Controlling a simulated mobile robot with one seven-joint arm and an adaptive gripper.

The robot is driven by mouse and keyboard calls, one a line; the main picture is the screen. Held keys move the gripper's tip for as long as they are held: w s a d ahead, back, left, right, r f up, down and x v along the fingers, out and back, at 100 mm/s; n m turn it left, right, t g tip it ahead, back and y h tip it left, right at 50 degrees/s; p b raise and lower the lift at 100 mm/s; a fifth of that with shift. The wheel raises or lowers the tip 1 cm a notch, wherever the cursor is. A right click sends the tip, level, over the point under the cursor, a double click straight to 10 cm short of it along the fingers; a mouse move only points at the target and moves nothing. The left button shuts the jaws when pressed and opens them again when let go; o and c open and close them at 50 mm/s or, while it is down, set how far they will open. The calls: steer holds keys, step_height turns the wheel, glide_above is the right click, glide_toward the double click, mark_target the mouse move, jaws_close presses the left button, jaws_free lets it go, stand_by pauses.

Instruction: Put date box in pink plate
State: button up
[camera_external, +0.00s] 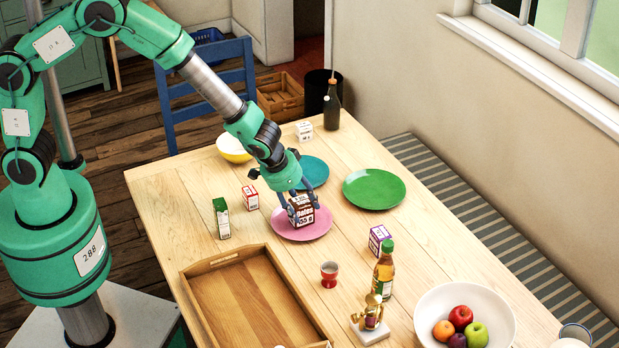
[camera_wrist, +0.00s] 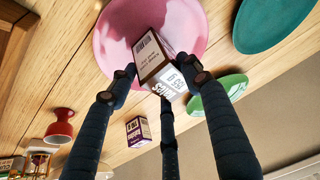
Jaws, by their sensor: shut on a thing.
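The date box (camera_external: 302,211) is a small brown and white carton with "Dates" lettering. My gripper (camera_external: 296,200) is shut on it from above, and the box is over the pink plate (camera_external: 287,232), on the middle of the wooden table. In the wrist view the date box (camera_wrist: 158,62) sits between my dark fingers (camera_wrist: 165,80), with the pink plate (camera_wrist: 108,42) behind it. I cannot tell whether the box's underside touches the plate.
A teal plate (camera_external: 314,170) and a green plate (camera_external: 374,188) lie beyond the pink plate. A wooden tray (camera_external: 190,287), a red egg cup (camera_external: 329,274), a purple box (camera_external: 379,238), a bottle (camera_external: 383,272) and a green carton (camera_external: 221,219) stand around it. A fruit bowl (camera_external: 427,297) is front right.

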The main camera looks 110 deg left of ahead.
steer(key=o, duration=1.3)
steer(key=shift+c, duration=0.2)
steer(key=shift+r+p, duration=0.15)
steer(key=shift+p, duration=0.15)
steer(key=p+v, duration=0.2)
steer(key=v, duration=1)
